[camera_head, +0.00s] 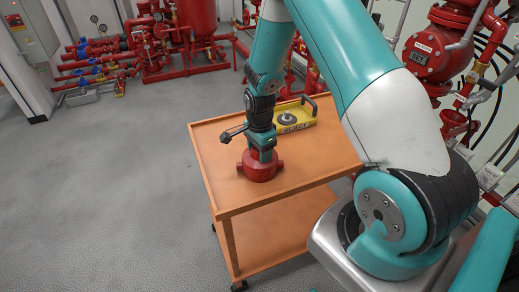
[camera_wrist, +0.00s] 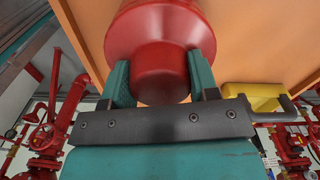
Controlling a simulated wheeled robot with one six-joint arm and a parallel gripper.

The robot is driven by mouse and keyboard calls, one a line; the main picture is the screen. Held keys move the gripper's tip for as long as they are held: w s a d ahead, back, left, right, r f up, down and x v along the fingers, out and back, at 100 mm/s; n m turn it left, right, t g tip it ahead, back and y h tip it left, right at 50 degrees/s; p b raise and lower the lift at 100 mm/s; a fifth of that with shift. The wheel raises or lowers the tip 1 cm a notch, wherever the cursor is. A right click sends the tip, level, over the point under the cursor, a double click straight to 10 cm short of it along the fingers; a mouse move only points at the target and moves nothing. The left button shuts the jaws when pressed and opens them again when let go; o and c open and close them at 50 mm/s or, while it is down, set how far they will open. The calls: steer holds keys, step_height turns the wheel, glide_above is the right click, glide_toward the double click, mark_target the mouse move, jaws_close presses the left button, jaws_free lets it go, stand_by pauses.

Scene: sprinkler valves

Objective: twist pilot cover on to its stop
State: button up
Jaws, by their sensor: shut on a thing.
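The red pilot cover (camera_head: 261,168) sits on the orange trolley top, near its front left part. It is round, with lugs at its sides. My gripper (camera_head: 262,152) comes down on it from above. In the wrist view, the two teal fingers of my gripper (camera_wrist: 160,85) are shut on the cover's raised round boss (camera_wrist: 160,70), one on each side. The wider red rim shows beyond the boss. The cover's underside, and what it sits on, are hidden.
The orange trolley (camera_head: 212,160) has a raised rim. A yellow box (camera_head: 295,118) with a grey disc and dark handle stands behind my gripper. A red valve marked RET (camera_head: 422,58) and pipes stand at the right. Red pumps and pipes (camera_head: 160,45) stand at the back. The left floor is clear.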

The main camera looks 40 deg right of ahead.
steer(key=o, duration=1.3)
steer(key=shift+c, duration=0.2)
step_height(320, 180, up, 18)
steer(key=f+b, duration=0.1)
steer(key=b, duration=0.1)
steer(key=s+a+r+n+y, duration=0.2)
steer(key=s+a+r+n, duration=0.2)
steer(key=s+a+n, duration=0.7)
steer(key=s+a+r+n+y, duration=0.2)
steer(key=s+a+r+n, duration=0.3)
steer(key=s+a+n, duration=0.6)
steer(key=n, duration=0.3)
steer(key=shift+a+r+n, duration=0.2)
steer(key=shift+r+n, duration=0.05)
steer(key=shift+n, duration=0.15)
